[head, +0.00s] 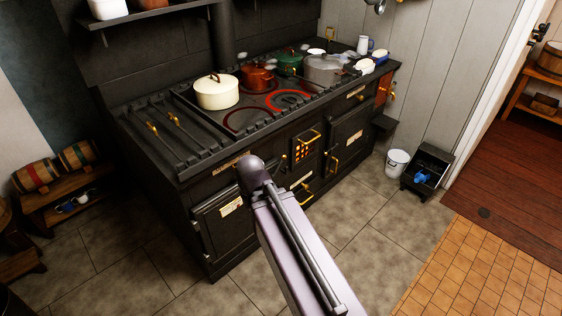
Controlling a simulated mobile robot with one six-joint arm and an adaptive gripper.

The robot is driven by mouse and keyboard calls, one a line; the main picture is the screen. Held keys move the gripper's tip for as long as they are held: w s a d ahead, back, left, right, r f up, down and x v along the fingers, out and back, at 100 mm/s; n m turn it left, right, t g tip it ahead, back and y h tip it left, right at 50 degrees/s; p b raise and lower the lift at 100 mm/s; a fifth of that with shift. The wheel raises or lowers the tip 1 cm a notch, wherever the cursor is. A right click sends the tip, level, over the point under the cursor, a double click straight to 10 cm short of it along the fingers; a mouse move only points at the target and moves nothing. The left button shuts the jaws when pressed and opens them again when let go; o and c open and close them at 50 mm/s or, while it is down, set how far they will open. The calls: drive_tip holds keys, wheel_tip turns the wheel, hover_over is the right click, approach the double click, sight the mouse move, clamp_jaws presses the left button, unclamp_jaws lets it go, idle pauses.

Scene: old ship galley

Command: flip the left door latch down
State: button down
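The black range (180,174) stands against the back wall. Its left door (226,224) is low on the front and looks closed, with a pale label (231,206) on it. My arm crosses in front of this door's right side. I cannot make out the left door's latch; the arm may hide it. My gripper is not visible; only a pale arm link and a dark rounded joint show. The right door (347,138) looks closed, with brass fittings at its left edge. A small grated door (305,145) with a brass handle sits between them.
A cream pot (216,92) and several other pots stand on the range top. A white bucket (397,163) and a black coal bin (427,170) stand at its right. A bench with small barrels (35,176) is at left. The tiled floor (160,265) in front is clear.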

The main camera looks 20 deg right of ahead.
sight(282, 158)
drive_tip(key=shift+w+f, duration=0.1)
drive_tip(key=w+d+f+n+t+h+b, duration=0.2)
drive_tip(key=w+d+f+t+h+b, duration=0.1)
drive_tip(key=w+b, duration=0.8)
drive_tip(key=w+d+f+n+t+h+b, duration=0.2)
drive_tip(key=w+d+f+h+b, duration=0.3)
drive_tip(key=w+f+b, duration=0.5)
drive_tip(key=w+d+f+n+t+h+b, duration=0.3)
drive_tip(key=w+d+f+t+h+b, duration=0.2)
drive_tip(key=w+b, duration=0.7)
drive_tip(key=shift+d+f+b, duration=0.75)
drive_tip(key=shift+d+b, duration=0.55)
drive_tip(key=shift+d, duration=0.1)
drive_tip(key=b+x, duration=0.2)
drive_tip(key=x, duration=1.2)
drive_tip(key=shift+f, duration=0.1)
